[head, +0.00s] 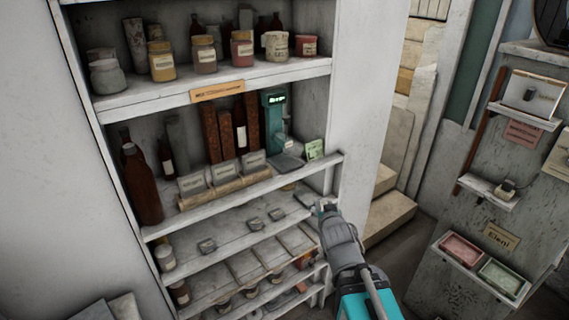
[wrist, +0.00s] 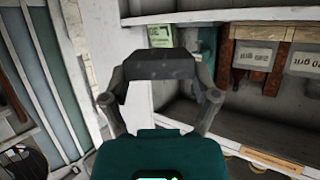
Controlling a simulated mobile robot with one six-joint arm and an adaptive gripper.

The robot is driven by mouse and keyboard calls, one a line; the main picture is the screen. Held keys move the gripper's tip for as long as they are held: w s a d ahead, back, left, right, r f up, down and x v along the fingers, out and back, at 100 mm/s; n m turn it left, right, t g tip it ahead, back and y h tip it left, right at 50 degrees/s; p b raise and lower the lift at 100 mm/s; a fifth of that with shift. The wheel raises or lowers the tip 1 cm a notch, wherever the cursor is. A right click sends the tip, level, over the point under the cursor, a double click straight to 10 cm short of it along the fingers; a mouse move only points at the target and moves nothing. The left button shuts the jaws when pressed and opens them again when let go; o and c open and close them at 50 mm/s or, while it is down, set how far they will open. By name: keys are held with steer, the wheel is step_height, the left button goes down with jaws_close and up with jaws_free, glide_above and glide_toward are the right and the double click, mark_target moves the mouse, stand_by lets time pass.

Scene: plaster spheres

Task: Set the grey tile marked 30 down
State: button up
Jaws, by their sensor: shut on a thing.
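My gripper (head: 318,206) reaches in from the lower right to the right end of the middle shelf (head: 232,228). It is shut on a grey tile (head: 305,199), just above or at the shelf; whether they touch I cannot tell. In the wrist view the tile (wrist: 160,66) is a dark grey slab between the two fingers of my gripper (wrist: 160,85). No number can be read on it. Three small grey pieces, one at the left (head: 207,246), one in the middle (head: 255,224) and one at the right (head: 276,214), lie on the same shelf.
The shelf above holds cards on a wooden bar (head: 225,188), a teal device (head: 274,120), bottles and a green card (head: 315,149). A jar (head: 165,257) stands at the middle shelf's left end. Bare board lies between the grey pieces. A white side post bounds the right.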

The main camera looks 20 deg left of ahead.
steer(key=shift+s+a+n+g+y, duration=0.1)
steer(key=shift+a+n+g+y, duration=0.5)
steer(key=shift+n+y, duration=0.4)
steer(key=shift+s+a+n+g+y, duration=0.1)
steer(key=shift+a+n+g+y, duration=0.65)
steer(key=shift+n+y, duration=0.3)
steer(key=shift+a+n+g+y, duration=0.65)
steer(key=shift+a+n+y, duration=0.15)
steer(key=shift+n+y, duration=0.2)
steer(key=shift+a+n, duration=0.1)
steer(key=shift+n, duration=0.15)
